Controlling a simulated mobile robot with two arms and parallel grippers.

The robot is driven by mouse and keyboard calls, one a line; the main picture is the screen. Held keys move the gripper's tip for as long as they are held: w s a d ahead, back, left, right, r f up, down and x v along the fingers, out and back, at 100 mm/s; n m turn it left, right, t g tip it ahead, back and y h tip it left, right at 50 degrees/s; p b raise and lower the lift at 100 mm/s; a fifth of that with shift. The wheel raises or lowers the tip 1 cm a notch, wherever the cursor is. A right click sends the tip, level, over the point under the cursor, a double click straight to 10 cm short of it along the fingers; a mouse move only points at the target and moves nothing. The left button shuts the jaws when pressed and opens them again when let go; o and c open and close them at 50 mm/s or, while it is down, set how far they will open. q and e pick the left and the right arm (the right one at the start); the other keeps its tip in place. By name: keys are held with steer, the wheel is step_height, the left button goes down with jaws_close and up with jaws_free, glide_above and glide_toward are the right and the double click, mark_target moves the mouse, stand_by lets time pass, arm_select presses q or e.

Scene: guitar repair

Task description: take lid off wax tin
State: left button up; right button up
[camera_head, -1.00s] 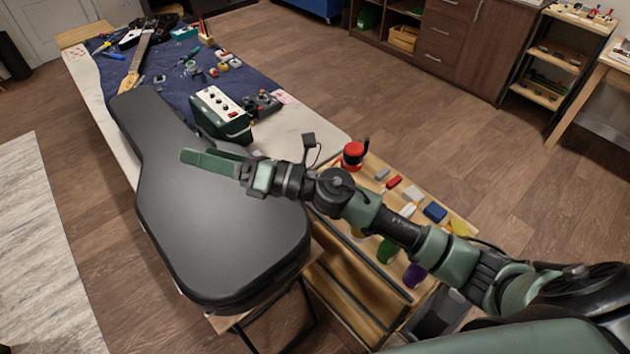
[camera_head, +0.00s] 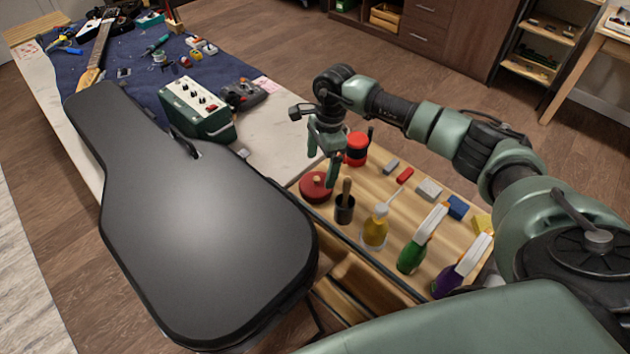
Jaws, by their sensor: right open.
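A round, low red tin (camera_head: 313,191) with a small knob on its lid stands at the near left corner of the wooden cart top; it looks like the wax tin. Its lid appears to be on. My right gripper (camera_head: 323,167) points down with its fingers apart, just above and slightly right of the tin. Nothing is between the fingers. From this angle I cannot tell whether a finger touches the tin. My left gripper is out of view.
A red and black jar (camera_head: 357,150) stands close to the right of my gripper. A dark cup (camera_head: 344,211), a yellow bottle (camera_head: 375,228), spray bottles and small blocks share the cart top (camera_head: 395,210). A black guitar case (camera_head: 205,220) lies to the left. A green amplifier (camera_head: 198,112) stands behind it.

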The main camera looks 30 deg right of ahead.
mark_target(318, 179)
steer(key=shift+f, duration=0.5)
steer(key=f, duration=0.1)
steer(key=f+p, duration=0.1)
steer(key=f, duration=0.1)
steer(key=shift+w+a, duration=0.2)
steer(key=shift+w, duration=0.2)
steer(key=shift+f+p, duration=0.3)
steer(key=shift+f, duration=0.5)
steer(key=c, duration=0.7)
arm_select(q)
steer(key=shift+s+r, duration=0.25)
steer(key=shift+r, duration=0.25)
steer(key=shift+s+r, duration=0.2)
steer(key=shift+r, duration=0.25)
arm_select(e)
steer(key=shift+s+a, duration=0.1)
steer(key=shift+s, duration=0.05)
jaws_close()
